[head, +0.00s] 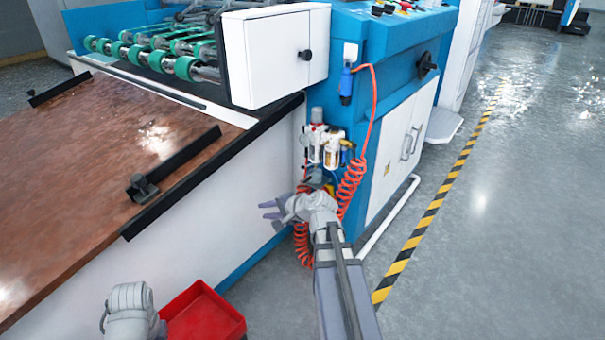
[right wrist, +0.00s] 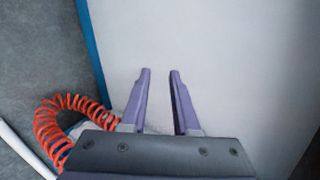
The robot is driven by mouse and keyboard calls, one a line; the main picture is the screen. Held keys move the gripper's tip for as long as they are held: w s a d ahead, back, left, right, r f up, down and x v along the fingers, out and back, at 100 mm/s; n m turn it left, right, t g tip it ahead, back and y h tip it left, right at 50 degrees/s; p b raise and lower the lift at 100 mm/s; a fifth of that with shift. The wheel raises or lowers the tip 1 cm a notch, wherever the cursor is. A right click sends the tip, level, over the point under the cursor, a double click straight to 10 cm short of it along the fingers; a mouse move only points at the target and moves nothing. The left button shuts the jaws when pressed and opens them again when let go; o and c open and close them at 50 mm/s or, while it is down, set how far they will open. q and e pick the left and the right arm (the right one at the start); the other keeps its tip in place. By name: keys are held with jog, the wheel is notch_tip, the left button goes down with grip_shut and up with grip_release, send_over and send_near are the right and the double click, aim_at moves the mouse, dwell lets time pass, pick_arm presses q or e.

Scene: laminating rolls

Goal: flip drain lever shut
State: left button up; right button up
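The air unit (head: 331,150) with white bowls hangs on the blue machine's side, beside a coiled orange hose (head: 350,188). I cannot make out the drain lever for sure; small parts below the bowls are partly hidden by my right gripper. My right gripper (head: 270,211) is low in front of the unit, its purple fingers pointing left toward the white side panel. In the right wrist view the two fingertips (right wrist: 160,72) are apart with nothing between them, before a plain white panel (right wrist: 230,70). Of my left arm only a grey wrist part shows; its gripper is out of view.
The brown table (head: 70,200) with black bars fills the left. A red bin (head: 203,318) stands on the floor at the bottom. The coiled hose (right wrist: 62,125) loops left of my right fingers in the wrist view. Open floor (head: 500,210) lies right of the striped line.

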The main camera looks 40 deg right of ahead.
aim_at(303, 168)
jog(key=s+d+r+m+t+h, duration=0.1)
jog(key=d+r+m+t+h, duration=0.1)
jog(key=d+r+m, duration=0.45)
jog(key=s+d+r+m+t+h, duration=0.1)
jog(key=d+m+t+h, duration=0.15)
jog(key=d, duration=0.75)
pick_arm(q)
jog(key=shift+f+b, duration=0.8)
jog(key=shift+b, duration=0.1)
pick_arm(e)
jog(key=shift+x, duration=4)
jog(key=shift+a+f, duration=0.15)
jog(key=shift+a, duration=0.05)
grip_shut()
jog(key=shift+a, duration=0.1)
